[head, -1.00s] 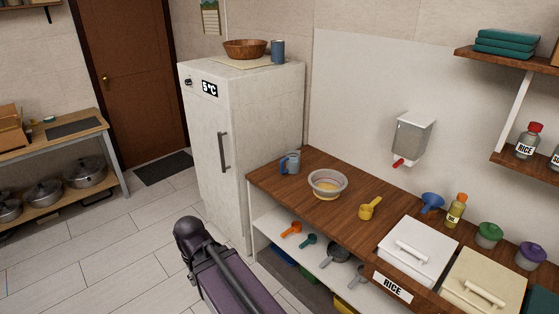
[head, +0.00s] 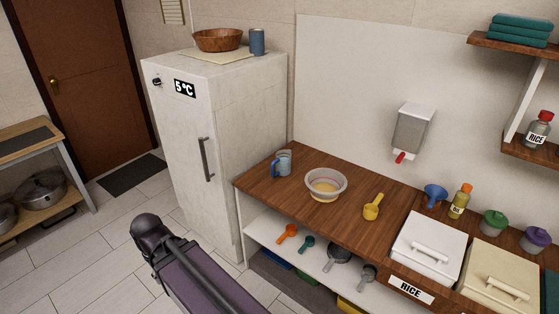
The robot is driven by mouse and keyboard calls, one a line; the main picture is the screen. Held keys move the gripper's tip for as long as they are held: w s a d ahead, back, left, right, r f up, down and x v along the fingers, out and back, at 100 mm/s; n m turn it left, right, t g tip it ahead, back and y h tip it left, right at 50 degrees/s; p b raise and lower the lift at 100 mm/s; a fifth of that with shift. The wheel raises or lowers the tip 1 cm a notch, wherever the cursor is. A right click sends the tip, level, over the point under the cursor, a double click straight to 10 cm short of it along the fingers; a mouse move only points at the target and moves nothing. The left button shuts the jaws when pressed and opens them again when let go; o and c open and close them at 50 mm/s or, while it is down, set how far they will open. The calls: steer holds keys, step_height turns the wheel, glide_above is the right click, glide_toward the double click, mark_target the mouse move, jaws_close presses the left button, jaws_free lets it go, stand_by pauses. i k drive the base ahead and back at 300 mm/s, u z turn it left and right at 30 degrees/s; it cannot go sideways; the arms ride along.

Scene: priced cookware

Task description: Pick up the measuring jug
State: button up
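The measuring jug (head: 284,163) is a small greyish see-through jug with a blue handle on its left side. It stands upright at the far left end of the wooden counter (head: 262,190), near the fridge. A see-through bowl (head: 326,186) with something yellow at its bottom stands to its right. Part of my own dark purple arm shows at the lower left, in front of the counter and apart from the jug. My gripper is not in view.
A yellow scoop (head: 372,207), a blue funnel (head: 434,194), a bottle (head: 459,202) and lidded bins (head: 430,246) stand farther right on the counter. The white fridge (head: 205,130) rises left of it. A dispenser (head: 411,131) hangs on the wall.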

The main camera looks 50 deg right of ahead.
mark_target(282, 161)
steer(key=z, duration=0.55)
steer(key=i, duration=0.95)
steer(key=z, duration=0.55)
